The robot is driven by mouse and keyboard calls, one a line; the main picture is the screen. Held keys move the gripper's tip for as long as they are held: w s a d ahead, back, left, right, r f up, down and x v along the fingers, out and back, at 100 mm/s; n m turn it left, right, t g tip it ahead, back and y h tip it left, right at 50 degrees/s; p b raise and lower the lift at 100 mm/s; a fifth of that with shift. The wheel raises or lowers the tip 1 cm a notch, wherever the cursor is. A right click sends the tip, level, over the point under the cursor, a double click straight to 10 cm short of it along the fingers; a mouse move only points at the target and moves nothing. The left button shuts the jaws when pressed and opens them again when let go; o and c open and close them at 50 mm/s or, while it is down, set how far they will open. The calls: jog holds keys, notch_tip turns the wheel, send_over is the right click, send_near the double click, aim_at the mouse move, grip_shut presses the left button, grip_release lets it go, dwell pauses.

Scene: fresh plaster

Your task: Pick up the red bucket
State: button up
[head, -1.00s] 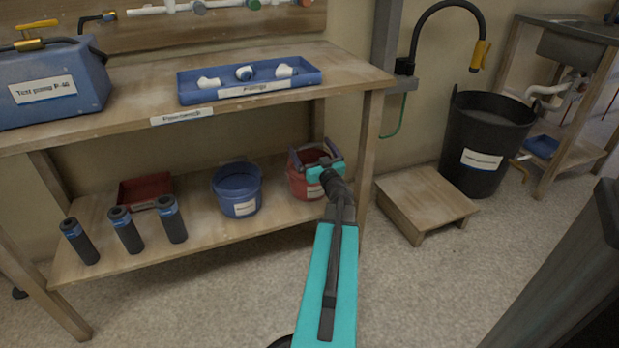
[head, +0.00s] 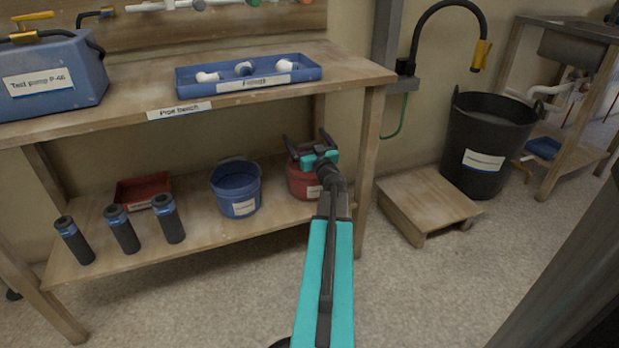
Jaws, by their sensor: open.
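The red bucket (head: 300,184) stands on the lower shelf of the bench, near its right end, with a white label on its front. My gripper (head: 305,138) is open at the bucket's top, its two dark fingers spread and pointing away from me. The gripper covers much of the bucket's rim and right side. I cannot tell whether the fingers touch the bucket or its handle.
A blue bucket (head: 236,190) stands just left on the same shelf (head: 200,228), with a red tray (head: 143,191) and several dark cylinders (head: 122,229) farther left. The bench top (head: 235,105) overhangs the shelf. A wooden step (head: 428,200) and black bin (head: 486,145) are at right.

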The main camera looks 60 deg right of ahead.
jog(key=c, duration=1.6)
jog(key=shift+r, duration=0.1)
jog(key=shift+r+p, duration=3.05)
jog(key=shift+r, duration=1.9)
